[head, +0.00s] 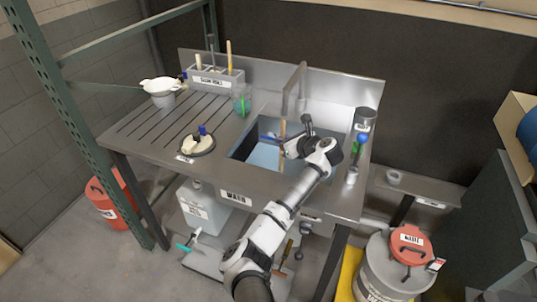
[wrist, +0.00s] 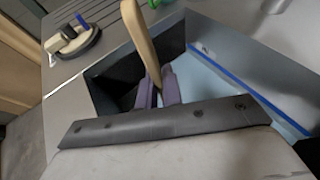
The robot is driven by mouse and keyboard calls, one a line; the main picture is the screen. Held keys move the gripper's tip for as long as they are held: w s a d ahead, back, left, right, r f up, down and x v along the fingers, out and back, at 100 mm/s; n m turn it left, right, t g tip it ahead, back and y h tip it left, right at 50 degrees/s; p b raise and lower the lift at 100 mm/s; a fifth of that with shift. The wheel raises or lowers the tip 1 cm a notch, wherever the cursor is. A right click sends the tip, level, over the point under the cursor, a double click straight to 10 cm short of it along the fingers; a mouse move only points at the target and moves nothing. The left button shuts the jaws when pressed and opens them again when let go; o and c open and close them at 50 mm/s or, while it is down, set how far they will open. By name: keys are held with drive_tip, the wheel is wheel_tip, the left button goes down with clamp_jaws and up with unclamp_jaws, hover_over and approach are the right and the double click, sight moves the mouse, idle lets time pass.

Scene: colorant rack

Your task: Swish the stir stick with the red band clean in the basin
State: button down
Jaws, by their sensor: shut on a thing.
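My gripper (head: 284,146) is at the sink basin (head: 243,148), shut on a wooden stir stick (head: 282,127). In the wrist view the stick (wrist: 138,38) rises from between the purple-grey fingers (wrist: 158,90) and leans slightly left. Its lower part is hidden by the fingers and wrist. I cannot see a red band on the visible part. The basin (wrist: 178,30) holds pale blue water (wrist: 215,80), with a blue line along its wall. I cannot tell whether the stick's lower end is in the water.
A labelled rack (head: 215,80) with upright sticks stands at the back left. The faucet (head: 296,85) rises behind the basin. Bottles (head: 362,128) stand right.

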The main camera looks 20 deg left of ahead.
sight(284, 127)
drive_tip(key=shift+r, duration=2.7)
drive_tip(key=shift+r, duration=6)
